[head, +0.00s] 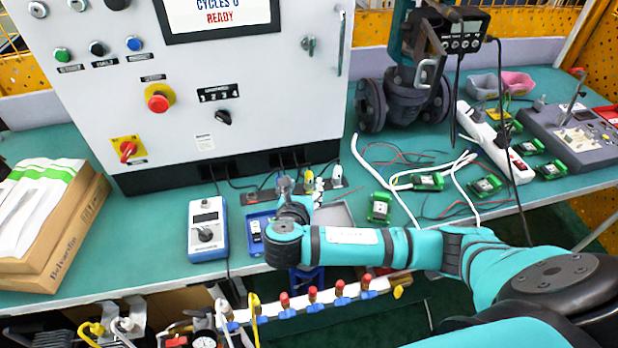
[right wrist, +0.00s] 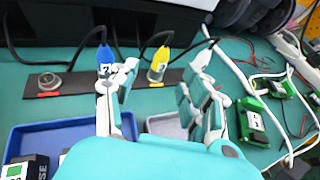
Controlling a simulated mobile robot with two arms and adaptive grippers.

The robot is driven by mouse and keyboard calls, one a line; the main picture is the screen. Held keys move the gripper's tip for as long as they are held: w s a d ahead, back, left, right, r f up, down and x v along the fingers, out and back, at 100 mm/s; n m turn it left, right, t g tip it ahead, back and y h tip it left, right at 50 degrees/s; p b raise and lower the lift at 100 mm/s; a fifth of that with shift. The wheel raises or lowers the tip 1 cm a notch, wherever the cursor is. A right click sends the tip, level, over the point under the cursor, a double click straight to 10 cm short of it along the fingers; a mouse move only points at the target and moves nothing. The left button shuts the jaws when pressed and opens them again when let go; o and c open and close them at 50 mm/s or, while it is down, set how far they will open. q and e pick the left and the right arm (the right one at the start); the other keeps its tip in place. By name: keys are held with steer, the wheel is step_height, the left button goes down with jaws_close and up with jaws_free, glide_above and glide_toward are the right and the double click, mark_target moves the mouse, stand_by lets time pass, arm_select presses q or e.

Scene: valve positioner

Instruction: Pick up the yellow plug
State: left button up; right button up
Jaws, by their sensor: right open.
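The yellow plug (right wrist: 160,62) stands upright at a dark socket strip (right wrist: 150,80) on the bench, with a black cable arching from its top. It also shows small in the head view (head: 308,175), just behind my right gripper (head: 311,188). In the right wrist view my right gripper (right wrist: 166,76) is open, its fingers spread to the left and right of the plug, with the plug beyond the gap. I see no contact with it. A blue plug (right wrist: 104,56) stands beside it, close to the left finger. My left gripper is not in view.
A blue tray (right wrist: 62,132) and a grey tray (right wrist: 166,126) lie under the gripper. The control cabinet (head: 250,90) rises behind the sockets. Green terminal modules (head: 380,208) and loose white and red wires lie to the right. A blue-edged meter (head: 208,228) stands left.

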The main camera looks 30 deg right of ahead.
mark_target(308, 179)
steer(key=shift+x, duration=1)
steer(key=x, duration=0.3)
steer(key=shift+w+d+f, duration=0.1)
steer(key=shift+d+f, duration=0.1)
steer(key=shift+f, duration=0.05)
steer(key=shift+w+d+f, duration=0.1)
steer(key=shift+w, duration=0.1)
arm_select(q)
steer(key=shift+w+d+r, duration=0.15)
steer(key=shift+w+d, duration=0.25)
arm_select(e)
steer(key=shift+c, duration=0.4)
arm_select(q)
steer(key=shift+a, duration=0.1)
arm_select(e)
jaws_close()
